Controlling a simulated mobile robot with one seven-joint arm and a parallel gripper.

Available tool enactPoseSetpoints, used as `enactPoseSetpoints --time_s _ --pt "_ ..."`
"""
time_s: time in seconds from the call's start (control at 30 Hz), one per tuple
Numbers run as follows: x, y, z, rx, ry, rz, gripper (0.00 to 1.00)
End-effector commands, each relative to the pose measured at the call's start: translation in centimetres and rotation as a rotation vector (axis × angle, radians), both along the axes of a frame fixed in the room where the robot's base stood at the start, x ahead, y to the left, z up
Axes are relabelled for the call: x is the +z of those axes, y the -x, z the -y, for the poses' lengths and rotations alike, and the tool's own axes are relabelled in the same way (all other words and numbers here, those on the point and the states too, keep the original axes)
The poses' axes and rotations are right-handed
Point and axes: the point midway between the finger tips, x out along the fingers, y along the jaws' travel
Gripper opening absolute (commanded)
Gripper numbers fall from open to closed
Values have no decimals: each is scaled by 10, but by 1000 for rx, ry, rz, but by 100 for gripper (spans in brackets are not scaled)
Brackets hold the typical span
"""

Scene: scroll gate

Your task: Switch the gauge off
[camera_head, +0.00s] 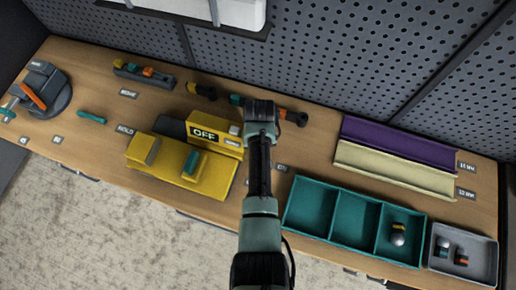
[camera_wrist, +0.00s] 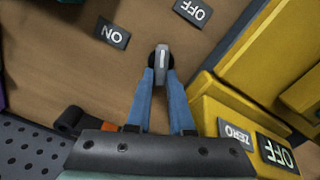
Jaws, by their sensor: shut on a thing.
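The yellow gauge (camera_head: 215,130) stands on the bench, with a display (camera_head: 204,134) that reads OFF. In the wrist view its yellow body (camera_wrist: 235,112) is at the right, with a ZERO label and the OFF display. A small grey knob (camera_wrist: 162,57) with a white line and a dark base is on the wooden bench, between an ON label (camera_wrist: 113,33) and an OFF label (camera_wrist: 193,11). The white line points roughly up the picture, between the two labels. My gripper (camera_wrist: 161,74) is shut on the knob; my arm hides the knob in the head view.
A yellow block fixture (camera_head: 180,168) stands beside the gauge. A teal three-part tray (camera_head: 335,215) and a grey tray (camera_head: 463,255) are at the right. Purple (camera_head: 397,143) and cream strips lie behind them. A perforated wall backs the bench.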

Motion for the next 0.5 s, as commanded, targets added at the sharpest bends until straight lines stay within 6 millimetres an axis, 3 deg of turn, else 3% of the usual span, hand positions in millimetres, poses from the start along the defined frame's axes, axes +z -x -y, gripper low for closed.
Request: enactPoseSetpoints --time_s 0.5 --pt "1 -1 4 -371 0 3 0"
